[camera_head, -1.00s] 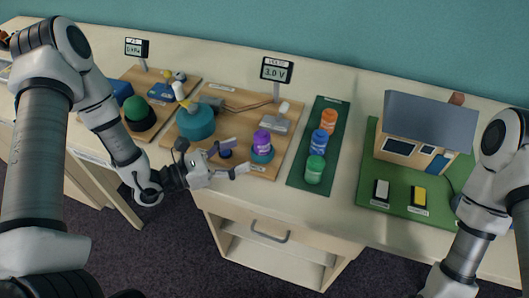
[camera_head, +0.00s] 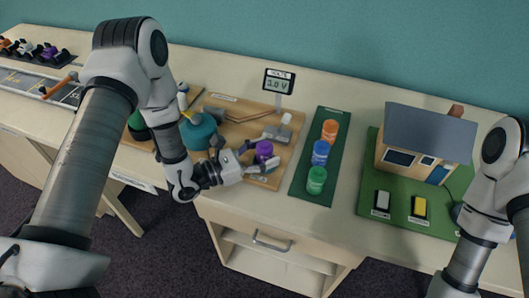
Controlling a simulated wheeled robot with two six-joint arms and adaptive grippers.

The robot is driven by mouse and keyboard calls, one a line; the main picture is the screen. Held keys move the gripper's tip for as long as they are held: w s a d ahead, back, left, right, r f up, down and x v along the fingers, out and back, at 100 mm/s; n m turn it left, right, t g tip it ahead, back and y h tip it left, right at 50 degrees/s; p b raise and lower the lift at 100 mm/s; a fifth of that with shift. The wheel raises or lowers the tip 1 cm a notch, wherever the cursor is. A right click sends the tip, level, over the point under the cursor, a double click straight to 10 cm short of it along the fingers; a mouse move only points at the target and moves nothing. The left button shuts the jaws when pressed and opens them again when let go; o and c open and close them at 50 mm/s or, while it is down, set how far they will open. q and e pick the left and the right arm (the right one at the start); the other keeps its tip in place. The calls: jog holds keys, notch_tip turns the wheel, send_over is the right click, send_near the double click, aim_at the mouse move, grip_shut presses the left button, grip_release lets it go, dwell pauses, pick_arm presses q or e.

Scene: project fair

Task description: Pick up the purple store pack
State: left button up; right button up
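The purple store pack (camera_head: 264,151) is a small upright purple cylinder near the front of a wooden board (camera_head: 232,108), in the head view. It stands at the fingers of my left gripper (camera_head: 264,157). The fingers are spread, one toward the far side of the pack and one toward the near side. Whether either finger touches it is hard to tell. The gripper hides the pack's base. My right arm shows at the right edge, but its gripper is out of the picture.
A green mat (camera_head: 297,183) right of the gripper bears orange (camera_head: 329,130), blue (camera_head: 320,152) and green (camera_head: 316,180) cylinders. A teal round device (camera_head: 199,131) stands left of the pack. A display (camera_head: 279,82) stands behind. A model house (camera_head: 425,137) is farther right.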

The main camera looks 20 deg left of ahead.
pick_arm(q)
grip_shut()
jog(key=shift+r, duration=0.1)
